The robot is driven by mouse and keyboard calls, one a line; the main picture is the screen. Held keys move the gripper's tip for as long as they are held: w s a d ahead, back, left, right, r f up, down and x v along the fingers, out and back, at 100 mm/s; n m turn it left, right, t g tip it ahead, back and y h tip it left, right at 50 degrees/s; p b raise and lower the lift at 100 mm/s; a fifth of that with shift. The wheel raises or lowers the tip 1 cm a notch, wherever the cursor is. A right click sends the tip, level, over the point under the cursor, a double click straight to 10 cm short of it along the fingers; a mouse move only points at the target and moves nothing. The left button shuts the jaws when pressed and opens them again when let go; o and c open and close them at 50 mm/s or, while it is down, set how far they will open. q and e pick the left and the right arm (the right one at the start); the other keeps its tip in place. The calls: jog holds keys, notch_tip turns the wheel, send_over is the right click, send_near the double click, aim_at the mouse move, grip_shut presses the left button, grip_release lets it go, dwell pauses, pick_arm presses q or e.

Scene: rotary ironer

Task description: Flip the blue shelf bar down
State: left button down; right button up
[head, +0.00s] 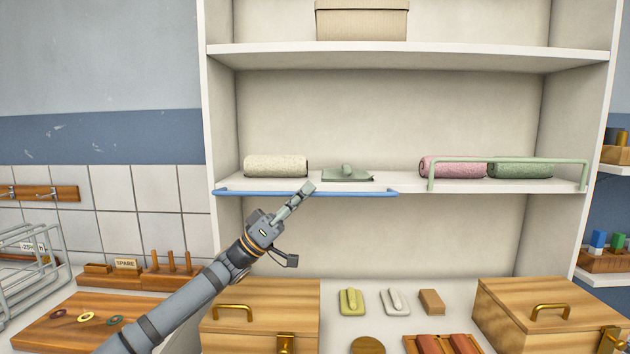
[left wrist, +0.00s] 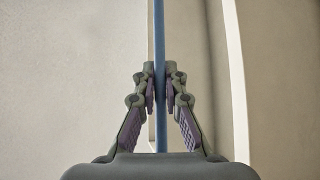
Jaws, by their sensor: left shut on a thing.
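The blue shelf bar (head: 350,193) runs level along the front edge of the middle shelf (head: 405,185), on its left half. Its long rail sits at about the height of the shelf's edge, and its ends bend in toward the shelf. My left gripper (head: 307,187) reaches up from below to the middle of the bar. In the left wrist view the fingers of my left gripper (left wrist: 160,88) are closed on the bar (left wrist: 159,30), which passes between the fingertips. My right gripper is not in view.
A green bar (head: 510,160) stands raised on the shelf's right half, before pink (head: 452,167) and green rolls (head: 520,168). A cream roll (head: 275,166) and a green tool (head: 347,175) lie behind the blue bar. Wooden boxes (head: 258,308) (head: 545,300) stand below.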

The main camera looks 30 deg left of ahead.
pick_arm(q)
jog(key=shift+f+m+g+h, duration=0.3)
jog(key=shift+m+g, duration=0.1)
jog(key=shift+m, duration=0.1)
jog(key=c, duration=1.4)
grip_release()
jog(key=shift+r, duration=0.1)
notch_tip(320, 180, up, 10)
jog(key=shift+w+a+f, duration=0.2)
jog(key=shift+w+f, duration=0.05)
jog(key=shift+w, duration=0.15)
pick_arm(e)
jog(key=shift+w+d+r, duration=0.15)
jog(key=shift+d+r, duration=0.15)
